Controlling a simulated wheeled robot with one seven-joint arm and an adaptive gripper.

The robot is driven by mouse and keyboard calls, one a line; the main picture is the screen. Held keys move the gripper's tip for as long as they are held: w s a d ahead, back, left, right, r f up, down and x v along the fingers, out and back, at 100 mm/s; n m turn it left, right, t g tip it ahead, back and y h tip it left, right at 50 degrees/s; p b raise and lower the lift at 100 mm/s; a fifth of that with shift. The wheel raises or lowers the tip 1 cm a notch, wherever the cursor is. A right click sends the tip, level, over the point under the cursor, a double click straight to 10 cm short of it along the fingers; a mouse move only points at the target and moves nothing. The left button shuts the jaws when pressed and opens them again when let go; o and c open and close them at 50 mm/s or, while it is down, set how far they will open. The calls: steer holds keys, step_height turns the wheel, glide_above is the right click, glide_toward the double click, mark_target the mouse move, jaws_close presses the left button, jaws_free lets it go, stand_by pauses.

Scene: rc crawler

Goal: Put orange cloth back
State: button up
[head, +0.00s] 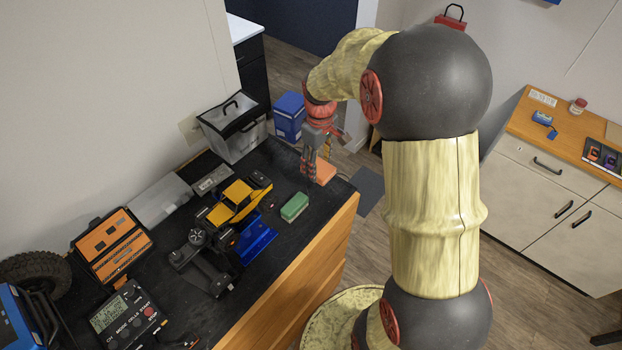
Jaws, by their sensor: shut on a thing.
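The orange cloth (325,173) is a small folded-looking orange piece at the far right corner of the black worktop (283,158). My gripper (312,176) points down at it and is shut on it. The fingers cover the cloth's left part. The cloth is low at the worktop surface; I cannot tell whether it touches the top or is slightly raised.
A green block (294,207) lies nearby, left of the worktop's front edge. A grey case (233,127) stands behind. A blue box (290,115) is beyond the worktop's far end.

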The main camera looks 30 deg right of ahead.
mark_target(318, 188)
steer(key=shift+s+f, duration=0.15)
steer(key=shift+f, duration=3.65)
steer(key=shift+f, duration=0.2)
steer(key=o, duration=1.1)
steer(key=shift+r, duration=0.15)
step_height(318, 188, up, 12)
steer(key=shift+r, duration=0.1)
steer(key=s+a+r+m+t, duration=0.2)
steer(key=s+a+r+t, duration=0.1)
steer(key=s+a+r, duration=0.4)
steer(key=s+a+r+m+t, duration=0.2)
steer(key=s+a+r, duration=0.5)
steer(key=s, duration=0.6)
steer(key=shift+r+t, duration=0.4)
steer(key=shift+r, duration=0.05)
